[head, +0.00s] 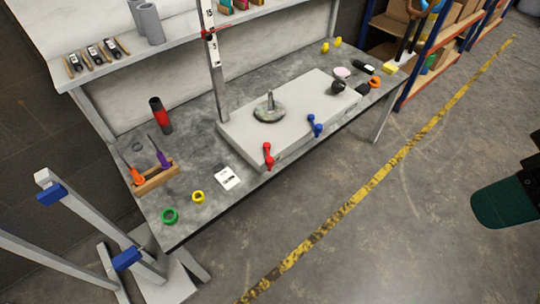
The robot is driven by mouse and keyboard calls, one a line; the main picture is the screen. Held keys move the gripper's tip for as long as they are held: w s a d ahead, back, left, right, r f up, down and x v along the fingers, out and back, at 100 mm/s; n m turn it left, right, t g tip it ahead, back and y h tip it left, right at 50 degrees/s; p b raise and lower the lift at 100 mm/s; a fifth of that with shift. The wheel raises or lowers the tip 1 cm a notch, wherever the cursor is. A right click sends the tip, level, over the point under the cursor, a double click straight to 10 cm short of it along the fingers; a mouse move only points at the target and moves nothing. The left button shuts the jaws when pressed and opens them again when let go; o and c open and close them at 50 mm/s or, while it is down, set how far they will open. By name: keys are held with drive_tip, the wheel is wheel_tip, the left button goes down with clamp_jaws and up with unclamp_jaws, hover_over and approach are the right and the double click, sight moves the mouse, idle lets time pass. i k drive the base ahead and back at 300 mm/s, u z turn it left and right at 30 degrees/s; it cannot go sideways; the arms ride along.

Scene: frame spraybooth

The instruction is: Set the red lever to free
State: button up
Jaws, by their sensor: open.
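The red lever (268,154) is at the front edge of a raised grey plate (310,110) on the workbench, left of its middle. It looks roughly upright in the head view, with a rounded end at the top. I cannot read any label for its positions. A similar blue lever (314,125) is to its right on the same edge. A white card (227,178) with dark print lies on the bench to the left of the red lever.
The bench (190,185) also holds a wooden tool block (156,180), a red and black cylinder (161,115), a green ring (170,215) and a yellow ring (198,197). A white and blue stand (82,229) is at lower left. The floor (375,235) in front is largely clear.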

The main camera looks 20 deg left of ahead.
sight(269, 160)
drive_tip(key=k, duration=0.55)
drive_tip(key=u, duration=0.85)
drive_tip(key=i, duration=1.1)
drive_tip(key=u, duration=0.05)
